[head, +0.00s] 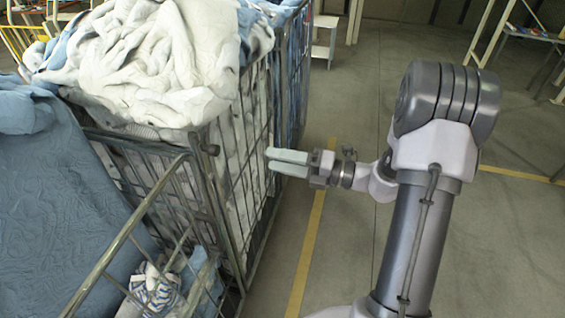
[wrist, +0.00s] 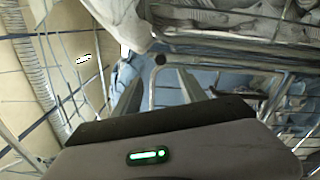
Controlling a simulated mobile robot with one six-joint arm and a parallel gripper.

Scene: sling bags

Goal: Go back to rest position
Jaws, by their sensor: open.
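My gripper (head: 288,163) is in the middle of the head view, at the right side of a wire cage cart. Its two pale fingers point left toward the cart's mesh side (head: 238,150). I cannot tell whether the fingertips touch the mesh. The gripper is open and nothing shows between its fingers. My arm reaches in from the right, bent at the elbow. In the wrist view the dark gripper fingers (wrist: 158,95) stand apart, with cart bars and blue cloth beyond them.
White cloth (head: 165,60) is heaped on the cart. A blue quilted cloth (head: 60,190) lies at the left, behind a slanted metal rail (head: 125,235). A striped cloth (head: 158,290) sits low in the cart. The floor (head: 345,235) beside my arm is clear, with a yellow line (head: 307,250).

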